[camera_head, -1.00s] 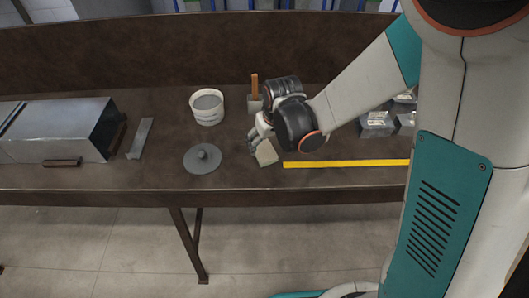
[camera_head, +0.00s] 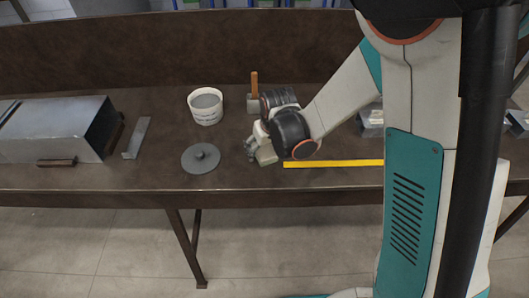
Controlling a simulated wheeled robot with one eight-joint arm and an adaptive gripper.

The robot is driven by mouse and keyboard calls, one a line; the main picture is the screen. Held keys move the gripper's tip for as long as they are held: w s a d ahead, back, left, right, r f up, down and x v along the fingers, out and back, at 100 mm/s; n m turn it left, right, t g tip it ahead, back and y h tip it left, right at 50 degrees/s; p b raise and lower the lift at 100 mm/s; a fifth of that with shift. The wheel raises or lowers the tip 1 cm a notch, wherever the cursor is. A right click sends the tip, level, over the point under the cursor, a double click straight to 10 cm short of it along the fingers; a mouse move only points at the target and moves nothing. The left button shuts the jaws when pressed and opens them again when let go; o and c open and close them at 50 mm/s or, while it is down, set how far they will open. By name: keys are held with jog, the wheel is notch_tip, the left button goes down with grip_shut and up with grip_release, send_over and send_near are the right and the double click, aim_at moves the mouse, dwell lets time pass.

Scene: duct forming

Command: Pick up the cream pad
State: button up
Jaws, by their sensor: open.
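The cream pad (camera_head: 267,156) lies on the brown workbench, near its front edge and just left of the yellow strip. My gripper (camera_head: 250,151) is at the pad's upper left side, low over the bench. It is open. The gripper and wrist cover part of the pad, and I cannot tell whether the fingers touch it or are on both sides of it.
A grey disc with a knob (camera_head: 201,158) and a white bucket (camera_head: 206,106) stand left of my gripper. A wooden-handled tool (camera_head: 254,88) is behind it. A yellow strip (camera_head: 335,163) lies right. A metal duct (camera_head: 60,130) and grey metal strip (camera_head: 137,138) lie far left.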

aim_at(265, 150)
jog(key=shift+f+b, duration=0.3)
jog(key=shift+c, duration=0.6)
jog(key=c, duration=1.1)
jog(key=shift+c, duration=0.2)
jog(key=shift+r, duration=0.2)
notch_tip(265, 150, up, 20)
jog(key=p, duration=0.7)
jog(key=shift+p, duration=0.4)
jog(key=shift+r, duration=0.1)
